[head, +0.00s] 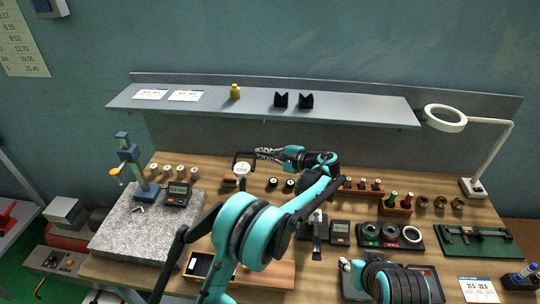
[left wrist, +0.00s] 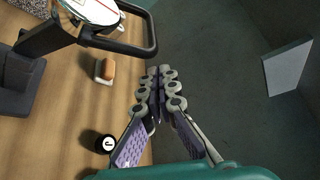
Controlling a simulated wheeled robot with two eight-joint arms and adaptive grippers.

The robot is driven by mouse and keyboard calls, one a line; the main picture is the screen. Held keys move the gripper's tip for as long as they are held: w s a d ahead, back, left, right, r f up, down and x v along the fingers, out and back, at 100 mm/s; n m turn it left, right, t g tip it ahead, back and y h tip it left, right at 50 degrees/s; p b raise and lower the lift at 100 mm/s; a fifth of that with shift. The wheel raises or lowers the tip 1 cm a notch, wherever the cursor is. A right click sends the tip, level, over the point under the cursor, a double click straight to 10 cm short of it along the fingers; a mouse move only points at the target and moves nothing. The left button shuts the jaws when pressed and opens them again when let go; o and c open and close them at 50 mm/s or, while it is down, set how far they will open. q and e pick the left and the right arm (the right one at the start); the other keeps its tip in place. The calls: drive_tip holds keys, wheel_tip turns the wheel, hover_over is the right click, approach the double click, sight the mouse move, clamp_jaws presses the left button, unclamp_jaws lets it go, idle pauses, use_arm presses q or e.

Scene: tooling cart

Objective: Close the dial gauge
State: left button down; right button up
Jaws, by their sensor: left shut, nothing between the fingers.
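The dial gauge (head: 242,168) stands at the back middle of the bench, a white round dial with a black loop-shaped frame part at its top. In the left wrist view, its dial (left wrist: 92,12) is cut off by the top edge, and the black loop reaches right toward the fingers. My left gripper (head: 262,153) is just right of the gauge, pointing left, fingers together and empty. In the left wrist view, the fingertips (left wrist: 160,72) are near the loop, apart from it. My right gripper (head: 347,264) is low at the front right; its fingers are too small to read.
A granite plate (head: 130,235) with a gauge stand (head: 132,165) lies at left. A shelf (head: 350,110) runs above the back. Black round pieces (head: 272,183) sit below my left gripper; one shows in the left wrist view (left wrist: 105,143). A ring lamp (head: 446,118) stands at right.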

use_arm(q)
drive_tip(key=shift+s+a+r, duration=0.15)
drive_tip(key=shift+s+r, duration=0.15)
drive_tip(key=shift+s, duration=0.2)
use_arm(e)
drive_tip(key=shift+f, duration=0.1)
use_arm(q)
drive_tip(key=shift+s+r, duration=0.1)
